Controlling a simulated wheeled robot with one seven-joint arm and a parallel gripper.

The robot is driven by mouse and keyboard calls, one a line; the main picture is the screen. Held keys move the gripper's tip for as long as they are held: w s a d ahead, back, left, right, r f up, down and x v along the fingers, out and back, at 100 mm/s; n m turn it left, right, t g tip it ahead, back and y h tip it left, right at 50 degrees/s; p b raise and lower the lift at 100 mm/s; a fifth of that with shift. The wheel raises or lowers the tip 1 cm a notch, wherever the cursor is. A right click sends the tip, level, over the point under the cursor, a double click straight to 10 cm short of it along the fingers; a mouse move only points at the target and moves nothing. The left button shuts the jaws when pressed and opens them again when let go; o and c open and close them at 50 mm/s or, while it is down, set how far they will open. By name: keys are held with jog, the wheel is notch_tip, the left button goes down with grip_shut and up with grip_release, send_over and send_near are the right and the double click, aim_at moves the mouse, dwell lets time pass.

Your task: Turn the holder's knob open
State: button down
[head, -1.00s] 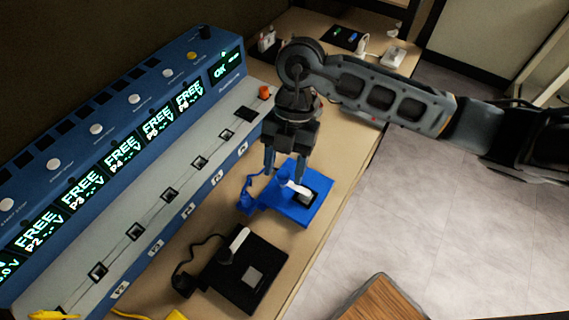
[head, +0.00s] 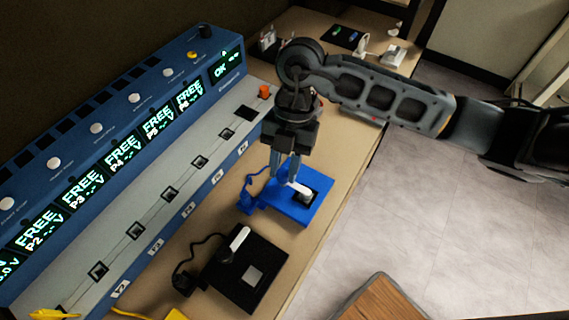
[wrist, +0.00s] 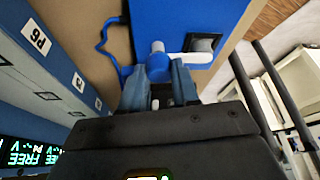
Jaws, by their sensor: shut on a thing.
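The blue holder (head: 300,214) lies flat on the bench, with a dark square recess on its top. Its knob shows in the wrist view as a round blue hub (wrist: 158,66) with a white arm (wrist: 195,58) reaching right toward the recess. The white arm also shows in the head view (head: 301,189). My gripper (head: 286,178) points down over the holder. In the wrist view its two fingers (wrist: 158,78) stand on either side of the blue hub, shut on it. The finger contact is partly hidden in the head view.
A black holder (head: 268,282) with a white arm and a cable sits nearer on the bench. The long blue unit with lit displays (head: 123,154) runs along the left. Yellow items lie at the bottom left, and small devices stand at the bench's far end. Open floor (head: 440,220) lies to the right.

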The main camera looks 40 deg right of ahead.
jog(key=n+g+h+b, duration=0.1)
jog(key=n, duration=0.3)
jog(key=shift+w+n+b, duration=0.15)
jog(key=shift+n+b, duration=0.2)
jog(key=shift+n, duration=0.05)
jog(key=n+h+b, duration=0.1)
jog(key=n, duration=0.1)
jog(key=n+g+h+b, duration=0.1)
jog(key=n, duration=0.1)
jog(key=shift+a+f+n, duration=0.1)
jog(key=shift+a+n, duration=0.05)
jog(key=shift+n, duration=0.15)
jog(key=n+b, duration=0.1)
jog(key=n, duration=0.1)
jog(key=n+h+b, duration=0.1)
jog(key=n+b, duration=0.1)
jog(key=shift+a+n+h, duration=0.15)
jog(key=shift+n+h, duration=0.15)
jog(key=shift+a+n+h+b, duration=0.15)
jog(key=shift+n+h+b, duration=0.55)
jog(key=shift+n+b, duration=1)
jog(key=shift+n+p, duration=0.3)
jog(key=shift+n, duration=0.1)
jog(key=c, duration=0.8)
grip_release()
